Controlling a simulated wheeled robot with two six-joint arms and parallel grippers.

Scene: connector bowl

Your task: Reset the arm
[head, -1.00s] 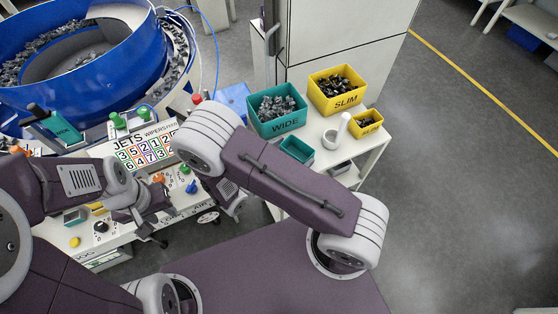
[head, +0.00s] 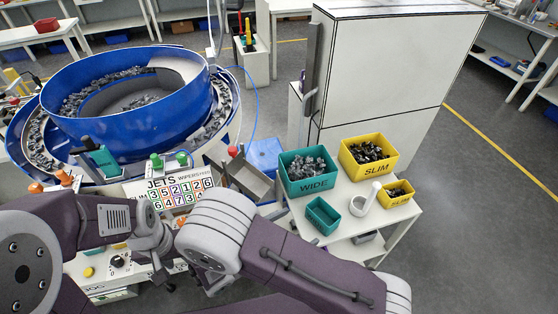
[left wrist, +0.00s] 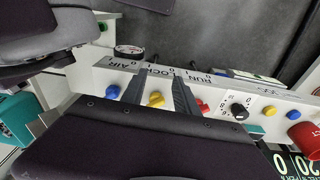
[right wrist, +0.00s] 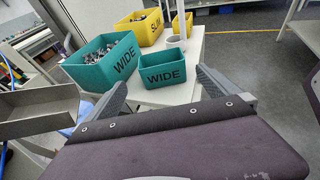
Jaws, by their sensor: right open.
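My left gripper (left wrist: 160,74) is open in the left wrist view, with its two fingers a short gap apart and nothing seen between them. Behind them lies the control panel (left wrist: 222,88), with a yellow knob showing past the gap and a blue knob (left wrist: 113,92) beside it. My right gripper (right wrist: 161,78) is open and empty in the right wrist view, its fingers wide apart. It faces the small teal WIDE bin (right wrist: 163,72) and the larger teal WIDE bin (right wrist: 108,62). In the head view my arms hide most of both grippers.
The blue bowl feeder (head: 130,105) stands at the left with metal parts inside. The white side table (head: 345,226) holds teal and yellow bins, including the yellow SLIM bin (head: 370,160). A grey tray (head: 250,178) sits near the feeder. Open floor (head: 470,220) lies at the right.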

